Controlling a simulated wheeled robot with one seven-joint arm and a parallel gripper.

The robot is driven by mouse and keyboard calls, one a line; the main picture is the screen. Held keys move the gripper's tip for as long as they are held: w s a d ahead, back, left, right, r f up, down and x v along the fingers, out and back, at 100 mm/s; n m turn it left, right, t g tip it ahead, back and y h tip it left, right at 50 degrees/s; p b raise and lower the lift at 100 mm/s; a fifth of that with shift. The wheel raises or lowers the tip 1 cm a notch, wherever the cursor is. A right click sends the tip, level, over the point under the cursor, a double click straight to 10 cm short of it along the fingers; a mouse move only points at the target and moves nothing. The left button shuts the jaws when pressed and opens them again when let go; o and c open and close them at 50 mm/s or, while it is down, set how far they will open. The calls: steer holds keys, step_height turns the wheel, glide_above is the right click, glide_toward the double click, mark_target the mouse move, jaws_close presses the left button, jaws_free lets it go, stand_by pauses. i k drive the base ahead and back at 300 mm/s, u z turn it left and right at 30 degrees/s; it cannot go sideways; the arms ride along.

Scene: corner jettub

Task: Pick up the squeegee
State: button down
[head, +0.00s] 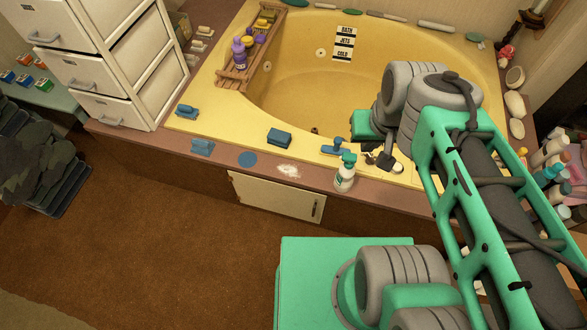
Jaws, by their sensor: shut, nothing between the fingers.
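Several small blue tools lie along the tub's front edge, and I cannot tell for certain which is the squeegee. One blue handled tool (335,148) lies on the rim just left of my gripper, close to the white spray bottle with a green top (345,175). Another blue handled tool (187,111) lies on the yellow rim at the left, and a blue piece (202,147) is on the brown ledge below it. My gripper (374,158) is small and dark, low over the front rim. It looks shut and empty; my arm partly hides the area around it.
The yellow tub (310,85) has a wooden rack (228,77) with bottles. White drawers (105,60) stand left. The brown floor in front is clear.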

mark_target(335, 152)
steer(key=u, duration=1.95)
steer(key=i, duration=0.55)
steer(key=z, duration=0.8)
